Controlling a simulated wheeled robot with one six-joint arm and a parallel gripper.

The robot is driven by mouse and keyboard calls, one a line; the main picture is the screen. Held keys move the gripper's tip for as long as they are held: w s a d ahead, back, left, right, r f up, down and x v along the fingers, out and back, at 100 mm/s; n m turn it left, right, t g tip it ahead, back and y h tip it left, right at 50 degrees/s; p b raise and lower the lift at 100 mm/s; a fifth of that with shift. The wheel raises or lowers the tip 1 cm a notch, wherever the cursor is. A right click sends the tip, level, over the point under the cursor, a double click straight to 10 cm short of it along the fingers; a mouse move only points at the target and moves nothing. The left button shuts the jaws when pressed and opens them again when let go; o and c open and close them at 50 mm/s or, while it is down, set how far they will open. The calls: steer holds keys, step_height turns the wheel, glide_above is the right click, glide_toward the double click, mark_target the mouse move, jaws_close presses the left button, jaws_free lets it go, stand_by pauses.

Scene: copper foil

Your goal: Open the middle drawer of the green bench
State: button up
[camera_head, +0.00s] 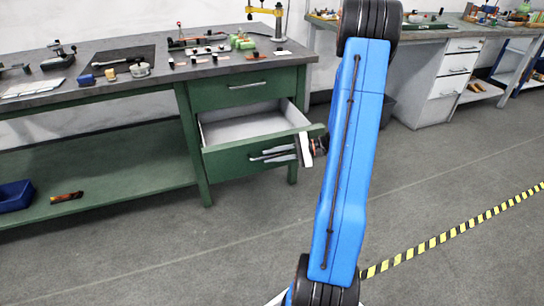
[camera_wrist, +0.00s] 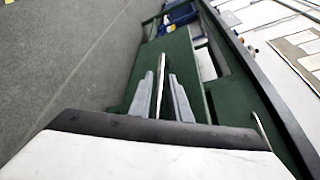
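The green bench (camera_head: 196,150) stands at left with its middle drawer (camera_head: 225,158) pulled out, its pale, empty inside showing. The drawer above it (camera_head: 215,95) is closed. My gripper (camera_head: 264,154) is in front of the middle drawer, at its bar handle. In the wrist view my gripper (camera_wrist: 160,85) has one grey finger on each side of the thin metal handle (camera_wrist: 159,88). Narrow gaps seem to show between the fingers and the handle, so it looks open around it. The far end of the handle sticks out beyond the fingertips.
Tools and small parts lie on the bench top (camera_head: 60,95). A blue bin (camera_head: 16,195) stands on the lower shelf (camera_head: 120,180). A second bench with white drawers (camera_head: 452,70) is at the back right. The floor before the drawer is clear, with yellow-black tape (camera_head: 440,238) at right.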

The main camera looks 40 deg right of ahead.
steer(key=v, duration=1.7)
steer(key=shift+d+r, duration=0.15)
steer(key=shift+d, duration=0.05)
steer(key=s+a+r+n+g+h, duration=0.1)
steer(key=a+r+n+g+h, duration=0.2)
steer(key=a, duration=0.8)
steer(key=s+a+r+n+g+h, duration=0.1)
steer(key=s+a+r+n+g, duration=0.3)
steer(key=a, duration=0.8)
steer(key=s+a+r+n+t+h, duration=0.2)
steer(key=s+a+r+n+h, duration=0.4)
steer(key=s+a, duration=0.5)
steer(key=h, duration=0.2)
steer(key=shift+r+t+h, duration=0.25)
steer(key=shift+t+h, duration=0.15)
